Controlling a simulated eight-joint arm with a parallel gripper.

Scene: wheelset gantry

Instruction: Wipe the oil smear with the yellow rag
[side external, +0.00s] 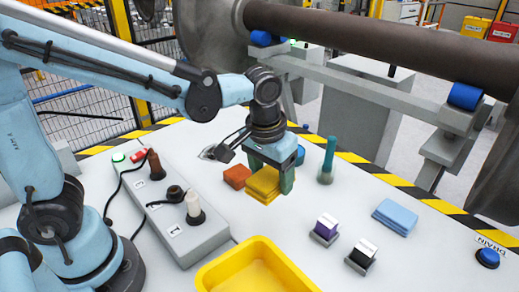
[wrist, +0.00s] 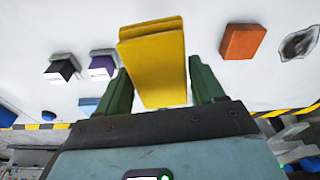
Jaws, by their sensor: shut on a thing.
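The yellow rag (side external: 262,186) is a folded pad between the green fingers of my gripper (side external: 270,178). In the wrist view, the rag (wrist: 155,65) sits between the two fingers of my gripper (wrist: 160,88), which are shut on it. I cannot tell whether its underside touches the white table. The oil smear (wrist: 299,42) is a dark grey patch at the upper right of the wrist view. In the side view, the smear (side external: 209,153) lies on the table left of and beyond the rag, partly behind a dark part of my wrist.
An orange block (side external: 237,177) lies between rag and smear. A teal bottle (side external: 327,162) stands right of my gripper. Purple (side external: 326,228) and black (side external: 362,254) blocks, a blue cloth (side external: 395,216), a yellow tray (side external: 222,279) and a grey socket box (side external: 180,232) occupy the table.

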